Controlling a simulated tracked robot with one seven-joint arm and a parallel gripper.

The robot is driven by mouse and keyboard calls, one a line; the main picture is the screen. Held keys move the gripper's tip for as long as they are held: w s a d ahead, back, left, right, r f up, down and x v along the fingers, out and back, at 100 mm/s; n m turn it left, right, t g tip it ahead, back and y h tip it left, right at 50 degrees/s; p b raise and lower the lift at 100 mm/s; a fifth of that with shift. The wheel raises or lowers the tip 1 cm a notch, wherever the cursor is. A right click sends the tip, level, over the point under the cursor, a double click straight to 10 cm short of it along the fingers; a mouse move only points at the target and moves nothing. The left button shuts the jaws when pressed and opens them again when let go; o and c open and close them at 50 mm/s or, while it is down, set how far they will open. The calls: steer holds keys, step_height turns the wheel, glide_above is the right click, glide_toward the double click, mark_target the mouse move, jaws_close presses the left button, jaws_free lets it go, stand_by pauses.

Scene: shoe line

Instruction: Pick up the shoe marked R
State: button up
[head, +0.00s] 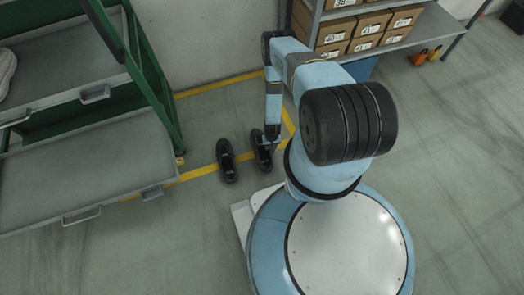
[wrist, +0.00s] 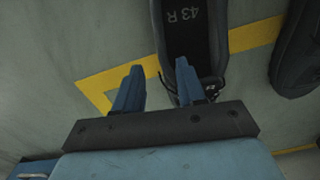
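The black shoe marked R (wrist: 187,32) has "43 R" on its insole in the wrist view. It lies on the floor, and in the head view it appears to be the right shoe (head: 263,158) of a pair. My gripper (wrist: 160,66) is open, its two blue fingers apart with nothing held between them. The right finger overlaps the shoe's near end; the left finger is beside it, over floor. I cannot tell whether a finger touches the shoe. In the head view my gripper (head: 270,138) is at the shoe's upper end.
The other dark shoe (wrist: 298,55) lies alongside, and is the left one (head: 227,161) in the head view. A green-framed rack with grey trays (head: 85,165) stands left. A shelf with boxes (head: 335,32) stands behind my arm.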

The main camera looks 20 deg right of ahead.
mark_target(265, 159)
steer(key=shift+a+f, duration=0.1)
steer(key=shift+f, duration=2.65)
jaws_close()
